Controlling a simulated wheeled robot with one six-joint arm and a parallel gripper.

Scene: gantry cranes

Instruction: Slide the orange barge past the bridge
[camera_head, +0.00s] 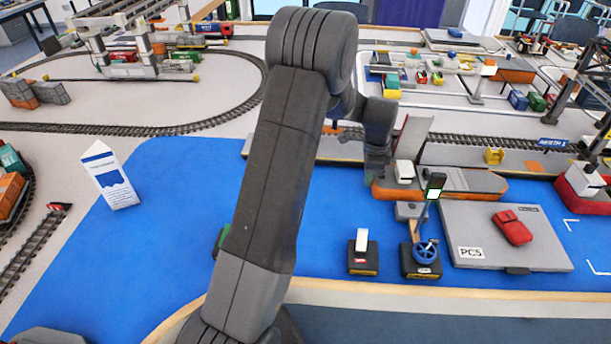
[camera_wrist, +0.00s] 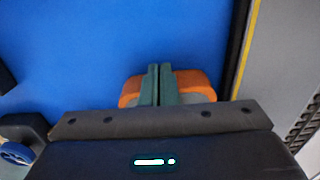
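The orange barge (camera_head: 490,186) lies on the blue water along the far bank, with a grey deck and a white cabin (camera_head: 404,171) near its left end. A grey bridge leaf (camera_head: 414,136) stands raised and tilted behind the cabin. My gripper (camera_head: 376,176) points down at the barge's left end. In the wrist view its two green fingers (camera_wrist: 160,84) are nearly together, and the barge's rounded orange end (camera_wrist: 195,82) shows on both sides of them. Whether they touch the barge is hidden.
A blue handwheel (camera_head: 425,252) on a dark pedestal and a grey PCS plate (camera_head: 485,254) with a red object (camera_head: 513,227) stand in front of the barge. A red-white vessel (camera_head: 583,190) lies to the right. The water (camera_head: 170,230) at left is mostly clear.

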